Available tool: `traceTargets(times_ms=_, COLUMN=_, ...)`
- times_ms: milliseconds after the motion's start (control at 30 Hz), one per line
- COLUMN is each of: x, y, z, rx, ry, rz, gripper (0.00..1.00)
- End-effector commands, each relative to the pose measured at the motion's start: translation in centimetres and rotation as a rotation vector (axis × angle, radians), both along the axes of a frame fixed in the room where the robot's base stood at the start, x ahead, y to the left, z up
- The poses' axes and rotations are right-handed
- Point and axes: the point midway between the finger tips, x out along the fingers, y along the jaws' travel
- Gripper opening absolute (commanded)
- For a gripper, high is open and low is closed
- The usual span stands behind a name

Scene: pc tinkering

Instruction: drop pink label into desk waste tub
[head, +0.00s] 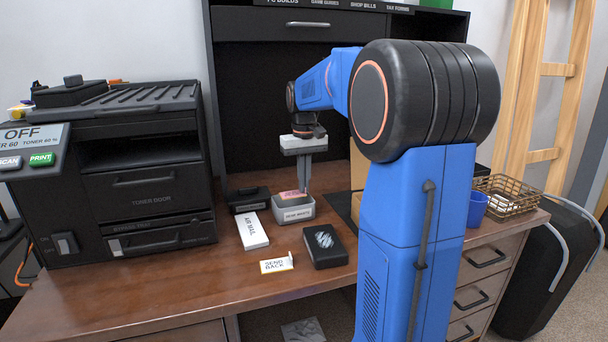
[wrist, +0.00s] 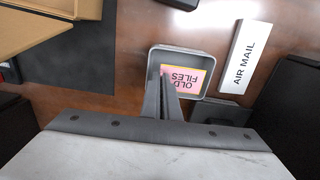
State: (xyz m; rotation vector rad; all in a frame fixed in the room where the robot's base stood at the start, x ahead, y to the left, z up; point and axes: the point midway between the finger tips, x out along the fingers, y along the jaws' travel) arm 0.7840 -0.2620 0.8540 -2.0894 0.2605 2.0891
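The pink label (wrist: 188,78), marked "OLD FILES" with a yellowish edge, shows inside the outline of the grey desk waste tub (wrist: 178,51) in the wrist view. In the head view the label (head: 291,193) sits at about the tub's rim, and the tub (head: 296,214) stands upright on the desk. My gripper (wrist: 164,72) points down over the tub, its narrow fingers close together at the label's edge. It appears shut on the label; the exact grip is partly hidden by the fingers. In the head view my gripper (head: 303,188) reaches to the rim.
A white "AIR MAIL" box (head: 252,231), a black box (head: 324,246) and a "SEND BACK" card (head: 277,265) lie near the tub. A printer (head: 140,180) stands left. A blue cup (head: 477,209) and a wire basket (head: 508,196) are right. The front left desk is clear.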

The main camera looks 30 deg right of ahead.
Motion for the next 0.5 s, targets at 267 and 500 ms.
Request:
traceTargets(times_ms=267, x=-0.1, y=0.0, z=-2.7, rx=0.000, ry=0.002, rz=0.000, gripper=0.00)
traceTargets(times_ms=500, x=0.0, y=0.0, z=-4.6, rx=0.000, ry=0.001, rz=0.000, gripper=0.00)
